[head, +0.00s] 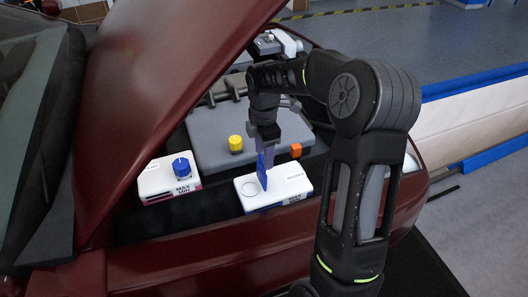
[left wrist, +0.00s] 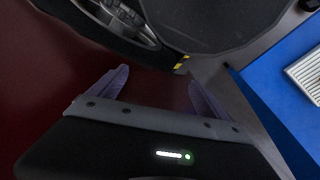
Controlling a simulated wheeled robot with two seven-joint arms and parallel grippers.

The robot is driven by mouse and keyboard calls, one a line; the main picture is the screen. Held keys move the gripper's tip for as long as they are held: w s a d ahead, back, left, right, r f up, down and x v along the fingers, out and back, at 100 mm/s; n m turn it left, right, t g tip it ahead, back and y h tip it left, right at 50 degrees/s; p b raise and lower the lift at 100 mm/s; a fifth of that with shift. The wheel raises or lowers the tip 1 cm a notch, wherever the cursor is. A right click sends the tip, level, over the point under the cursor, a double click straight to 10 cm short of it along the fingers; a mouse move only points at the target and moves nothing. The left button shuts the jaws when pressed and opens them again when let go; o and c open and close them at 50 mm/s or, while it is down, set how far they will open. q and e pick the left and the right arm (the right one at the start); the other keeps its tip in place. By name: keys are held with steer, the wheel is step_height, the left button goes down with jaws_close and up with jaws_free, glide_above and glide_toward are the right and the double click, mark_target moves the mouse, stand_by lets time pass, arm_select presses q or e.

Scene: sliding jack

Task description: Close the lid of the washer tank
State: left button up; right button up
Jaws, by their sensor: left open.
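The white washer tank (head: 290,185) sits in the engine bay, with MAX/MIN marks on its front and a round opening at its left. Its blue lid (head: 262,174) stands upright, edge-on, beside the opening. My right gripper (head: 267,146) points down from above, its fingers at or just behind the top of the lid. I cannot tell whether they touch it, and their gap is hidden. My left gripper (left wrist: 156,86) shows only in the left wrist view, its two fingers wide apart with nothing between them.
A second white tank (head: 155,181) with a blue cap (head: 181,168) stands to the left. A yellow cap (head: 235,144) and an orange block (head: 295,150) are behind. The raised dark red hood (head: 160,85) slants over the bay's left side.

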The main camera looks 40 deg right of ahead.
steer(key=shift+s+a, duration=0.25)
steer(key=shift+s, duration=0.15)
steer(key=c, duration=0.5)
steer(key=shift+w+d, duration=0.1)
steer(key=shift+w, duration=0.05)
jaws_close()
